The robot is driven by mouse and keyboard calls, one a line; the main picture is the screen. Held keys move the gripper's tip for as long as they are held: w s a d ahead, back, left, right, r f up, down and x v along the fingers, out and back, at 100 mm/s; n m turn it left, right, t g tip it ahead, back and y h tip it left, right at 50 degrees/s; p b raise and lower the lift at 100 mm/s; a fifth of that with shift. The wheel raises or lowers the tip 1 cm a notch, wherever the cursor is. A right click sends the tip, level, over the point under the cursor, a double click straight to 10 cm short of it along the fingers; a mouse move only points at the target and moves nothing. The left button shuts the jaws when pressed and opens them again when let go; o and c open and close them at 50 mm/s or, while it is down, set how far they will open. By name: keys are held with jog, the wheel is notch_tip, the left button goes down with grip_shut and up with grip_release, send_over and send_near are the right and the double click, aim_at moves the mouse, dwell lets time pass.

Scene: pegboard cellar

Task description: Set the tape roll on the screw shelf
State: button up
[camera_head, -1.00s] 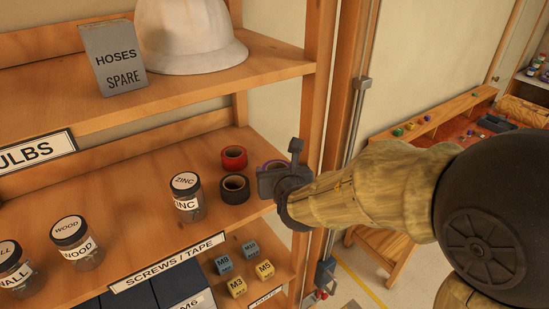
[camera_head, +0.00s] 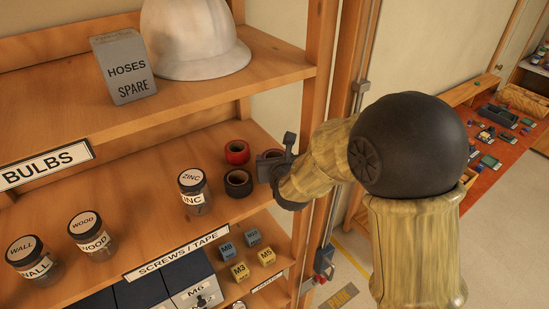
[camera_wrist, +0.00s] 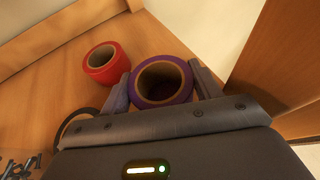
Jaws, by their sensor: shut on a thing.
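A purple tape roll (camera_wrist: 165,101) sits between the two fingers of my gripper (camera_head: 272,168), which is shut on it. In the head view the held roll is largely hidden by the gripper. My gripper is at the right end of the shelf labelled SCREWS / TAPE (camera_head: 135,195), over its board. In the wrist view the roll is upright with its hole facing up; I cannot tell whether it touches the board. A red tape roll (camera_head: 237,152) stands to its left, and a black roll (camera_head: 238,184) is close by, partly hidden in the wrist view (camera_wrist: 82,118).
A ZINC jar (camera_head: 194,195) stands left of the rolls, with WOOD (camera_head: 91,234) and WALL (camera_head: 34,262) jars farther left. A wooden upright (camera_head: 311,150) bounds the shelf at right. The upper shelf holds a HOSES SPARE box (camera_head: 125,70) and a white helmet (camera_head: 190,40).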

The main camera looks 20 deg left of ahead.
jog(key=shift+f, duration=0.55)
jog(key=shift+f, duration=0.2)
jog(key=o, duration=0.7)
jog(key=shift+o, duration=0.2)
jog(key=shift+r, duration=0.25)
jog(key=shift+s+d+r+b, duration=0.1)
jog(key=shift+s+d+b, duration=0.2)
jog(key=shift+s, duration=0.15)
jog(key=b+v, duration=0.4)
jog(key=v, duration=0.7)
